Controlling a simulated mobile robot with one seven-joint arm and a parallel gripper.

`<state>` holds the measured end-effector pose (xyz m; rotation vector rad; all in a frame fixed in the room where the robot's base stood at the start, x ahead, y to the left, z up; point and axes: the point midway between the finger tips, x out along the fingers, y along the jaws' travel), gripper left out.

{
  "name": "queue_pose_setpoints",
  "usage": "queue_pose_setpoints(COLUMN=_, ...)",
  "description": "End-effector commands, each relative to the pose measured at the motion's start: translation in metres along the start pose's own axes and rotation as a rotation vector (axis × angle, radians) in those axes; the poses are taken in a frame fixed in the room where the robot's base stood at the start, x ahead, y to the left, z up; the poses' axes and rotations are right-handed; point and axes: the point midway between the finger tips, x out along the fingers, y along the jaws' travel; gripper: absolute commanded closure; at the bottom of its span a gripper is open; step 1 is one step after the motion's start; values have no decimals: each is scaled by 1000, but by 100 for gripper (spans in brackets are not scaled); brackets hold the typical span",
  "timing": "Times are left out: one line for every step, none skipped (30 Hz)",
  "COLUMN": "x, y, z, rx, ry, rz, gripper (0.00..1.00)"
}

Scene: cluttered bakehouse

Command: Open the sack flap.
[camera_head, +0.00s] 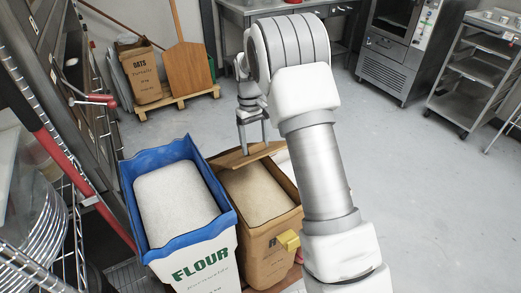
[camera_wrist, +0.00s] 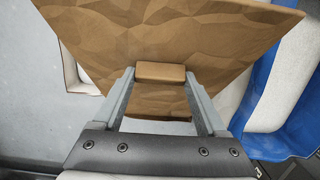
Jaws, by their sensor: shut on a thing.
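The brown paper sack (camera_head: 272,240) stands to the right of the flour sack in the head view. Pale tan contents (camera_head: 258,190) show in its uncovered mouth. Its brown flap (camera_head: 230,160) lies along the far rim, raised and tilted. My gripper (camera_head: 253,151) comes down from above onto the flap. In the wrist view the faceted flap (camera_wrist: 150,30) fills the upper middle, and a small brown tab (camera_wrist: 161,72) sits between the fingertips of my gripper (camera_wrist: 161,75). The fingers are shut on that tab. The flap's far side is hidden.
A blue-rimmed flour sack (camera_head: 205,243) stands close on the left, full of white flour. Wire shelving with plates (camera_head: 40,215) is at left. An oats sack (camera_head: 140,72) stands behind.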

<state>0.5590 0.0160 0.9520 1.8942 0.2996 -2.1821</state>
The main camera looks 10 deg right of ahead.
Motion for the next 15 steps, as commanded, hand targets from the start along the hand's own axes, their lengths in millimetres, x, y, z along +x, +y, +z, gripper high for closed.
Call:
queue_pose_setpoints(x=-16, y=-1, z=-12, rx=-2, ry=19, rz=1, gripper=100)
queue_pose_setpoints(x=-20, y=-1, z=-16, rx=-2, ry=17, rz=1, gripper=100)
queue_pose_setpoints(x=-25, y=-1, z=-21, rx=-2, ry=17, rz=0, gripper=100)
queue_pose_setpoints(x=-29, y=-1, z=-26, rx=-1, ry=17, rz=0, gripper=100)
queue_pose_setpoints(x=-32, y=-2, z=-29, rx=-1, ry=17, rz=0, gripper=100)
queue_pose_setpoints(x=-36, y=-2, z=-34, rx=-2, ry=16, rz=-1, gripper=100)
queue_pose_setpoints(x=-38, y=-2, z=-38, rx=-2, ry=16, rz=-1, gripper=100)
queue_pose_setpoints(x=-41, y=-2, z=-41, rx=-2, ry=16, rz=-1, gripper=100)
queue_pose_setpoints(x=-44, y=-2, z=-46, rx=-3, ry=15, rz=-2, gripper=100)
queue_pose_setpoints(x=-46, y=-2, z=-49, rx=-3, ry=16, rz=-1, gripper=100)
queue_pose_setpoints(x=-48, y=-2, z=-52, rx=-2, ry=15, rz=-1, gripper=100)
queue_pose_setpoints(x=-50, y=-2, z=-56, rx=-2, ry=15, rz=-2, gripper=100)
queue_pose_setpoints(x=-52, y=-2, z=-58, rx=-2, ry=15, rz=-2, gripper=100)
queue_pose_setpoints(x=-53, y=-2, z=-61, rx=-2, ry=14, rz=-2, gripper=100)
queue_pose_setpoints(x=-55, y=-2, z=-64, rx=-2, ry=15, rz=-1, gripper=100)
